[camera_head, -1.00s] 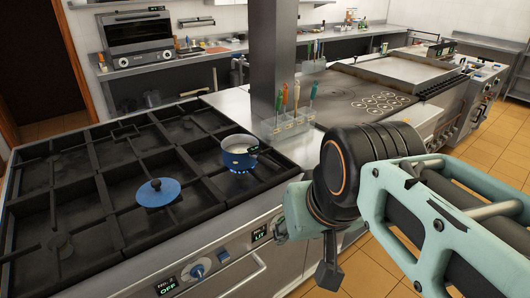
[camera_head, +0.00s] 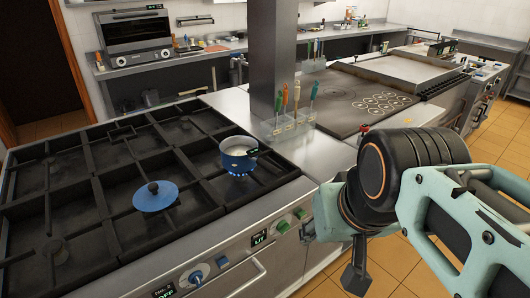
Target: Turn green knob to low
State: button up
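Two green knobs show on the stove's front panel: one (camera_head: 283,227) stands beside the lit display (camera_head: 260,239), and the other (camera_head: 300,213) is to its right. Their pointer settings are too small to read. My gripper (camera_head: 350,272) is in front of the stove, right of and lower than the green knobs, apart from them. Only a dark finger-like part clearly shows below my teal and black wrist, so its opening is unclear.
Two blue knobs (camera_head: 195,278) sit left on the panel, near a display (camera_head: 163,290) that reads OFF. An oven handle (camera_head: 240,278) juts out below. A blue lid (camera_head: 155,197) lies on the grate. A pillar and utensil holder (camera_head: 288,123) stand behind.

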aim_at(283, 227)
jog(key=i+l+u, duration=0.1)
jog(key=i, duration=0.3)
jog(key=i+u, duration=0.15)
jog(key=u, duration=1.15)
jog(key=l+z, duration=0.1)
jog(key=z, duration=1.15)
jog(key=k+l+u, duration=0.1)
jog(key=l+u, duration=0.35)
jog(key=l, duration=0.2)
jog(key=i, duration=0.35)
